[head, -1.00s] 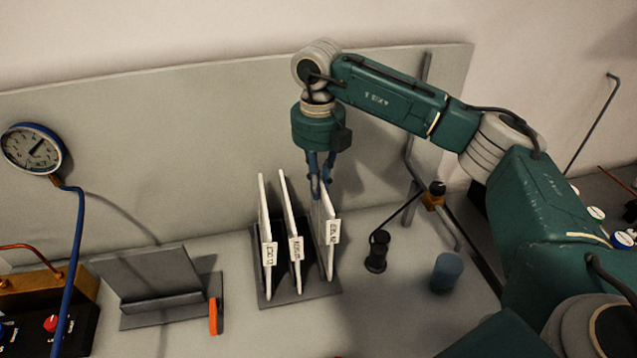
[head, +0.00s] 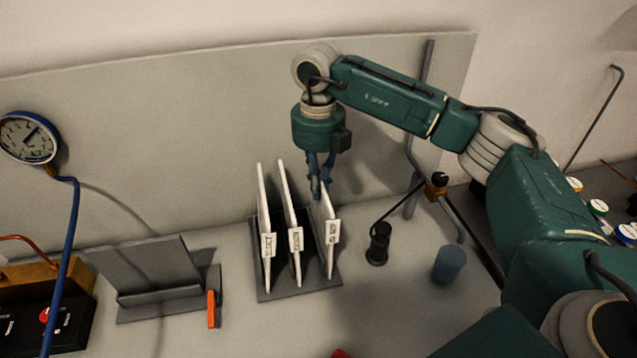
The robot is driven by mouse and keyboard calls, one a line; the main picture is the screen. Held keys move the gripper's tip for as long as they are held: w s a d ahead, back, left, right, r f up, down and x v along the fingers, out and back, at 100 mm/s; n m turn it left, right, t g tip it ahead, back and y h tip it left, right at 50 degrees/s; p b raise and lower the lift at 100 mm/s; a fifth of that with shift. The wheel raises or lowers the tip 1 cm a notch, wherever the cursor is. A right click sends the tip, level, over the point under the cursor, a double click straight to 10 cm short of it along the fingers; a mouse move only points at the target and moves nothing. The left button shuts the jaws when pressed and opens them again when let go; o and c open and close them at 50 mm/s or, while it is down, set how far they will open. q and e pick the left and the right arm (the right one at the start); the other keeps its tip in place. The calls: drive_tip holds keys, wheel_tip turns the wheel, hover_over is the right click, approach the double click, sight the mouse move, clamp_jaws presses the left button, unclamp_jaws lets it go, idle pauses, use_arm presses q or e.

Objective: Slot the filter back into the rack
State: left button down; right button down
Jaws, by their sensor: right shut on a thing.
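The rack (head: 280,292) is a dark grey stand on the bench, holding white filter panels upright. Left and middle panels (head: 264,215) and (head: 288,210) stand in it with small printed labels at their front edges. The filter (head: 328,235) is the rightmost white panel, with its label at its front edge. It stands in the rack's right part; whether it is fully seated I cannot tell. My right gripper (head: 320,190) comes down from above, shut on the filter's upper rear edge. My left gripper is not in view.
A black cylinder (head: 378,243) with a cable and a blue cup (head: 449,264) stand right of the rack. A grey angled stand (head: 150,272) and an orange piece (head: 212,309) lie left. A gauge (head: 28,138) with a blue hose is at far left. A grey back panel (head: 200,150) rises behind.

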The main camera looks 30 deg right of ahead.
drive_tip(key=shift+f, duration=0.2)
drive_tip(key=c, duration=1.7)
unclamp_jaws()
wheel_tip(320, 180, up, 12)
drive_tip(key=shift+r, duration=0.1)
